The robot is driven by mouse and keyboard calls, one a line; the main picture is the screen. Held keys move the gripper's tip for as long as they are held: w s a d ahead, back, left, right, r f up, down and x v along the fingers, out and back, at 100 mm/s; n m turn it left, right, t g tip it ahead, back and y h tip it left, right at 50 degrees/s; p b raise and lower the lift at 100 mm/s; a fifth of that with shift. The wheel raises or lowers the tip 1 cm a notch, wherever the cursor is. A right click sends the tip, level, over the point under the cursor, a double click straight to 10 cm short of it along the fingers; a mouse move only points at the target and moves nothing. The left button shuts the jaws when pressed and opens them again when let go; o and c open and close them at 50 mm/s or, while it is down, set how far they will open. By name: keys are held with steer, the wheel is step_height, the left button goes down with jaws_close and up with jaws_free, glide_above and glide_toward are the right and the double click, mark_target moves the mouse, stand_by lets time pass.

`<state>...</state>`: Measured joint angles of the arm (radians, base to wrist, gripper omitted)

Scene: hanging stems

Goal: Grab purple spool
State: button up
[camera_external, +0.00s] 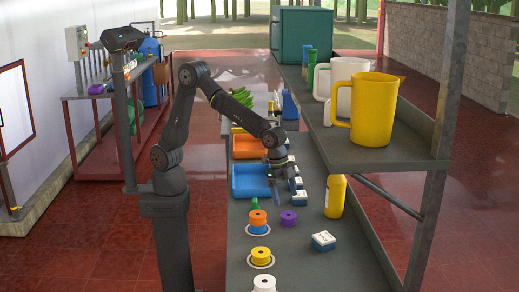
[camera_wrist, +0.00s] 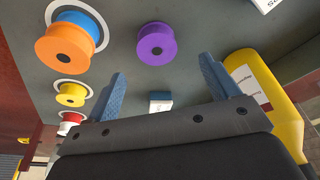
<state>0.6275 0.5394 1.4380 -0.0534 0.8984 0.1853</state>
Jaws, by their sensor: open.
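The purple spool (camera_external: 288,218) lies on the grey bench, right of the orange spool (camera_external: 258,217). In the wrist view the purple spool (camera_wrist: 157,44) is at the upper middle, beyond my fingertips and fully visible. My gripper (camera_external: 278,164) is above the bench by the blue tray, farther back than the purple spool. In the wrist view my gripper (camera_wrist: 162,78) shows two blue fingers spread wide with nothing between them. The gripper is apart from the spool.
The orange spool sits on a blue one. A yellow spool (camera_external: 261,256) and a white spool (camera_external: 264,284) stand nearer. A yellow bottle (camera_external: 335,197) and white-blue box (camera_external: 323,241) are at right. A shelf with a yellow pitcher (camera_external: 368,112) overhangs. A blue tray (camera_external: 248,180) is behind.

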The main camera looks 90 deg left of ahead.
mark_target(288, 215)
steer(key=x, duration=0.7)
steer(key=shift+s+d+f, duration=0.1)
steer(key=shift+d+f, duration=0.15)
steer(key=shift+f, duration=0.05)
steer(key=c, duration=1.1)
steer(key=shift+r, duration=0.15)
